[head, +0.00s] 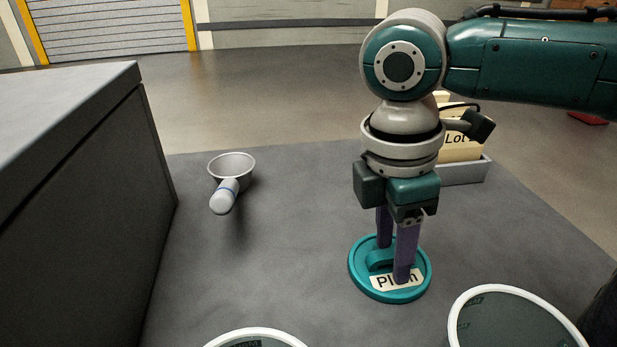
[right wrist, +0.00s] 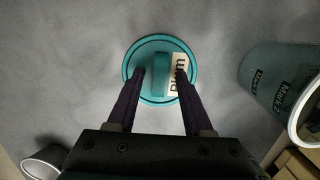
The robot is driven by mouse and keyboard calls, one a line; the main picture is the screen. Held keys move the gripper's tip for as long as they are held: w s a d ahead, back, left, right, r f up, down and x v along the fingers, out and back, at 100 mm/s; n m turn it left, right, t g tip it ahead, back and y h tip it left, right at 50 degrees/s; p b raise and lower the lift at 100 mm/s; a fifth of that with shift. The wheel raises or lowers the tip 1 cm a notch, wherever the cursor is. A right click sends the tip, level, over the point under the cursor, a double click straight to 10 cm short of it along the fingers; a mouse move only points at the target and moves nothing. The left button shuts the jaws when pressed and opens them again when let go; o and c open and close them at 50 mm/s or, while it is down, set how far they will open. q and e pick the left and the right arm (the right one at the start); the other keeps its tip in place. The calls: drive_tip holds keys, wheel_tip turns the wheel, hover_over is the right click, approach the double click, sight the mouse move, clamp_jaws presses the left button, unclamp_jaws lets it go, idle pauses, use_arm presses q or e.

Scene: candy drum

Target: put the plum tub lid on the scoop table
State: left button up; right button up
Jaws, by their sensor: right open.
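The plum tub lid (head: 362,279) is a round teal disc with a raised handle bar and a label reading "Plum". It lies flat on the grey table top (head: 290,220); I cannot tell from the frames if this is the scoop table. My right gripper (head: 395,262) points straight down over the lid with its purple fingers apart. In the right wrist view the lid (right wrist: 146,92) shows between and beyond the open fingertips (right wrist: 160,75), one on each side of the handle bar, with nothing gripped. My left gripper is not in view.
A grey scoop (head: 231,168) lies left of the lid. Two white-rimmed tubs (head: 455,318) (head: 255,332) stand at the front edge of the view. A box of labelled cards (head: 462,172) is behind my right arm. A dark grey block (head: 70,190) rises at left.

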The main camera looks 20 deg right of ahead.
sight(380, 254)
use_arm(q)
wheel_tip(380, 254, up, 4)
drive_tip(key=p, duration=0.4)
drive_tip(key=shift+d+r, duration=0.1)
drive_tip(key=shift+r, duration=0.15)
use_arm(e)
wheel_tip(380, 254, up, 12)
drive_tip(key=a, duration=0.1)
drive_tip(key=shift+w+a+r, duration=0.15)
drive_tip(key=shift+a, duration=0.05)
